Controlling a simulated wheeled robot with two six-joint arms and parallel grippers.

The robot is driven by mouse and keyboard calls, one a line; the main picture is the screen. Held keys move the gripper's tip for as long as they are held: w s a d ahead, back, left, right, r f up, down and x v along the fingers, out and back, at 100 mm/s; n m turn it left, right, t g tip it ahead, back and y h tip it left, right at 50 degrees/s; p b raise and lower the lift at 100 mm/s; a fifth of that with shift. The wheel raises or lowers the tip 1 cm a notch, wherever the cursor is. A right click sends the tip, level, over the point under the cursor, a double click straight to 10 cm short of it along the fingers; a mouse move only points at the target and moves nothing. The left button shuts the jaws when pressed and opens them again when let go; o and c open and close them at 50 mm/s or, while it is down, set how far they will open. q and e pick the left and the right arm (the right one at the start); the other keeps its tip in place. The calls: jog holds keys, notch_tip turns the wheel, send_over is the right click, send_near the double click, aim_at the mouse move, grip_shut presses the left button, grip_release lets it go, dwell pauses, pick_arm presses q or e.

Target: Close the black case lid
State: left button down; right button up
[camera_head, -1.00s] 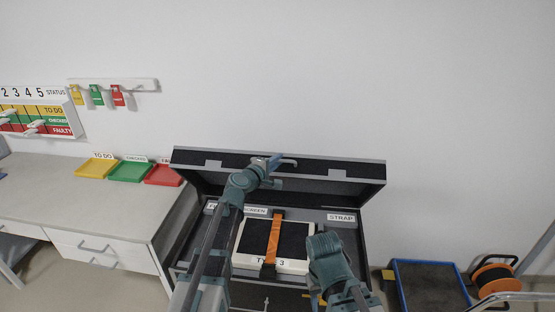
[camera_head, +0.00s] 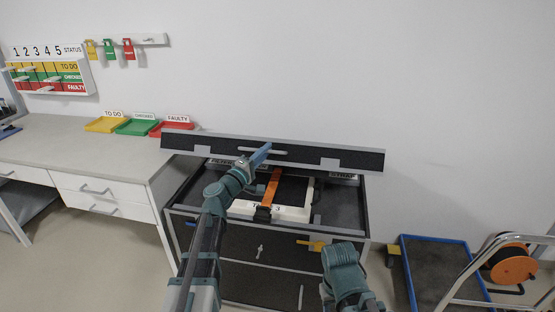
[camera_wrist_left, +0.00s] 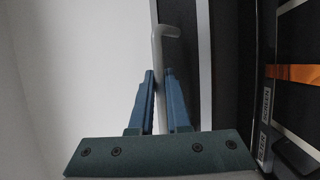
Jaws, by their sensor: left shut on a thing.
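The black case (camera_head: 345,205) with grey edges stands against the wall. Its black lid (camera_head: 350,158) is partly lowered, tilted over the back of the box, with the front still open. My left gripper (camera_head: 262,154) is shut on the lid's grey handle (camera_head: 290,152). In the left wrist view the blue fingers (camera_wrist_left: 161,100) sit on both sides of the handle bar (camera_wrist_left: 157,55).
A grey desk (camera_head: 70,150) with drawers stands left of the case, bearing yellow, green and red trays (camera_head: 137,127). A blue-rimmed tray (camera_head: 405,262) and an orange cable reel (camera_head: 513,268) are on the floor to the right.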

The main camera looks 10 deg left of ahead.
pick_arm(q)
jog(key=s+f+m+t+h+b, duration=0.1)
jog(key=s+f+b, duration=0.1)
jog(key=f+b, duration=0.6)
jog(key=s+f+m+t+h+b, duration=0.1)
jog(key=s+f+b, duration=0.2)
jog(key=f+b, duration=0.5)
jog(key=s+f+t+b, duration=0.1)
jog(key=s+f+b, duration=0.2)
jog(key=f+b, duration=0.5)
jog(key=shift+s+m+h+b, duration=0.15)
jog(key=shift+m+h+b, duration=0.25)
jog(key=shift+b, duration=2.5)
jog(key=shift+s+f, duration=0.1)
jog(key=shift+s, duration=0.05)
jog(key=c, duration=1.2)
grip_release()
jog(key=shift+f, duration=0.15)
jog(key=shift+o, duration=0.2)
jog(key=shift+t, duration=0.3)
